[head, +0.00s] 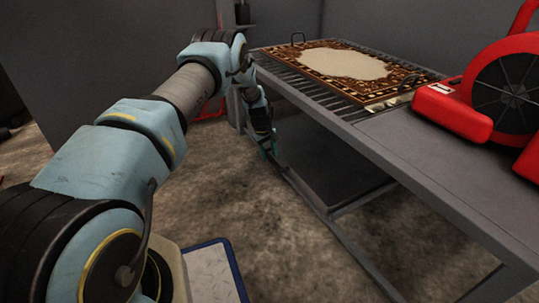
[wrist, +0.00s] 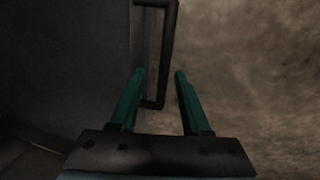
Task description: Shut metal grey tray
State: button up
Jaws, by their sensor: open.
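A dark grey metal tray (head: 325,165) lies low under the slatted table in the head view. How far out it stands is hard to tell. My gripper (head: 267,150) is low beside the table's left side, near the tray's edge. In the wrist view my gripper (wrist: 159,72) is open, with two green fingers. A dark bracket-shaped handle (wrist: 170,50) stands off a dark grey panel (wrist: 70,65) on the left. Its long bar runs between the fingertips, with a gap to the fingers. Whether they touch it is unclear.
A grey table (head: 370,140) with slats carries a patterned rug (head: 345,65) and a red blower (head: 490,95). A small handle (head: 298,37) shows at its far edge. A blue-rimmed pale panel (head: 212,270) is at the bottom. The brown floor (head: 240,200) between is clear.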

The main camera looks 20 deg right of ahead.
notch_tip(320, 180, up, 10)
jog(key=a+p, duration=0.2)
jog(key=p, duration=0.2)
jog(key=shift+s, duration=0.15)
jog(key=shift+r, duration=0.15)
